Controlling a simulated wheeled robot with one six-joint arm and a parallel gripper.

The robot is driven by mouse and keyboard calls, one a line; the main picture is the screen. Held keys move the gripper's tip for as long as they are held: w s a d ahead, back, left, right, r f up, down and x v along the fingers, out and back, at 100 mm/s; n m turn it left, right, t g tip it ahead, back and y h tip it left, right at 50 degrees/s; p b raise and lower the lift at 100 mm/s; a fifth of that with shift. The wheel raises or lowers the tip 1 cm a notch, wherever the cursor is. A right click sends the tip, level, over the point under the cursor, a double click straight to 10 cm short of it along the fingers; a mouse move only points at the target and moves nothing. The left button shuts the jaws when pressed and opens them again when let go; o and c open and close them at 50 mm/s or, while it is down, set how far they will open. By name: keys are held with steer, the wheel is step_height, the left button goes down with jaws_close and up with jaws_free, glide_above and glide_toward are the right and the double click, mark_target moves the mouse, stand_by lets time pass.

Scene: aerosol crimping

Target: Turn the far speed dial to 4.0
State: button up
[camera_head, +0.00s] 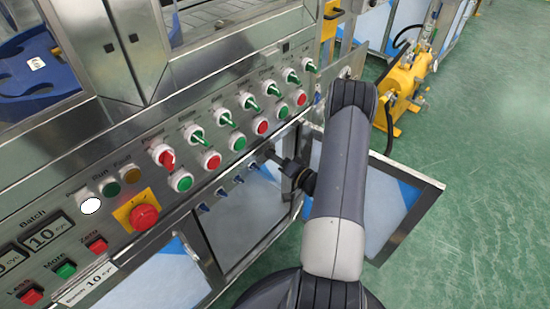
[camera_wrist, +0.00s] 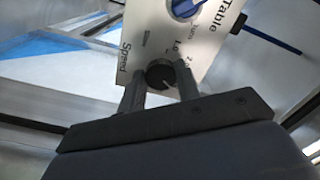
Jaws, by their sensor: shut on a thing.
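The black round speed dial (camera_wrist: 160,73) sits on a white plate (camera_wrist: 206,62) in the wrist view. The plate has the word "Speed" beside the dial and a printed scale; I can make out 1.0 and what looks like 2.0. A pale pointer mark on the dial is too small to read surely. My gripper (camera_wrist: 161,84) is shut on the dial, one finger on each side. In the head view my gripper (camera_head: 272,160) reaches under the lower edge of the control panel, and the dial is hidden there.
A blue knob (camera_wrist: 185,8) labelled "Table" is close beside the dial. Above my gripper, the panel carries green switches (camera_head: 196,135), red and green buttons and a red emergency stop (camera_head: 145,217). An open framed door (camera_head: 408,200) stands right of my arm.

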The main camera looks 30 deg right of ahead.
steer(key=m+p, duration=0.3)
steer(key=m, duration=0.8)
steer(key=shift+r+m, duration=0.15)
steer(key=shift+m, duration=0.25)
stand_by(0.6)
steer(key=o, duration=1)
steer(key=p+v, duration=0.1)
steer(key=v, duration=0.9)
steer(key=shift+s+d, duration=0.1)
steer(key=shift+s, duration=0.3)
